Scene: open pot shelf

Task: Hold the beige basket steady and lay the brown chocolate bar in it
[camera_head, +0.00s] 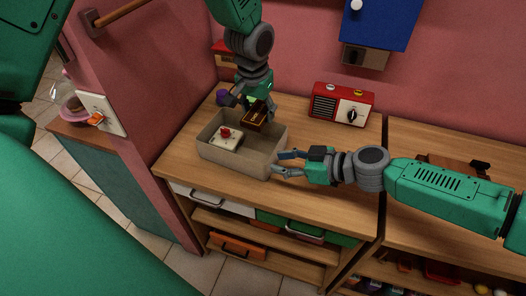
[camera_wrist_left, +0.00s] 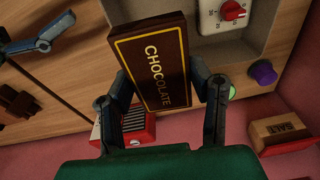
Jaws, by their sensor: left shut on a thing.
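The beige basket (camera_head: 262,162) stands on the wooden counter, with a white item with a red knob (camera_head: 226,137) inside. It also shows in the left wrist view (camera_wrist_left: 262,35). My left gripper (camera_head: 256,108) is shut on the brown chocolate bar (camera_head: 255,119), holding it tilted over the basket's back part. In the left wrist view, the bar (camera_wrist_left: 155,65) sits between the two fingers, its "CHOCOLATE" label visible. My right gripper (camera_head: 277,163) is open beside the basket's right end, fingers apart; I cannot tell whether they touch the wall.
A red radio (camera_head: 342,104) stands on the counter behind and right of the basket. A purple object (camera_head: 222,97) is behind the basket, near a salt box (camera_wrist_left: 283,130). A blue cabinet (camera_head: 381,22) hangs above. Counter in front of the right gripper is clear.

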